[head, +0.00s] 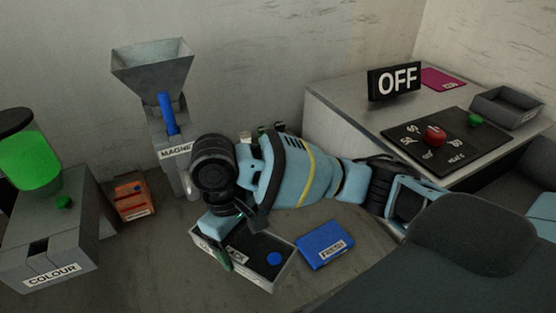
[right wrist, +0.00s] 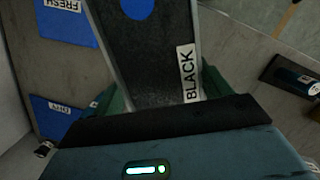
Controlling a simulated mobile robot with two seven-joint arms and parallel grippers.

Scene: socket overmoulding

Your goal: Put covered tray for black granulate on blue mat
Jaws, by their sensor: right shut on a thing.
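The black granulate tray (head: 270,257) is a grey, shallow box with a dark top and a blue dot. Its BLACK label (right wrist: 189,75) shows clearly in the right wrist view and is partly hidden by a finger in the head view. My right gripper (head: 228,244) is shut on the labelled end of the tray, with green fingers on either side. I cannot tell whether the tray touches the table. A blue mat (head: 325,245) labelled FRESH lies just right of the tray. A second blue mat (right wrist: 58,115) shows in the right wrist view. My left gripper is not in view.
A grey hopper machine (head: 152,70) with a magnet label stands behind my right arm. The colour machine (head: 50,250) and an orange box (head: 133,196) are at left. A control panel (head: 435,138) and an empty grey tray (head: 507,105) sit on the raised bench at right.

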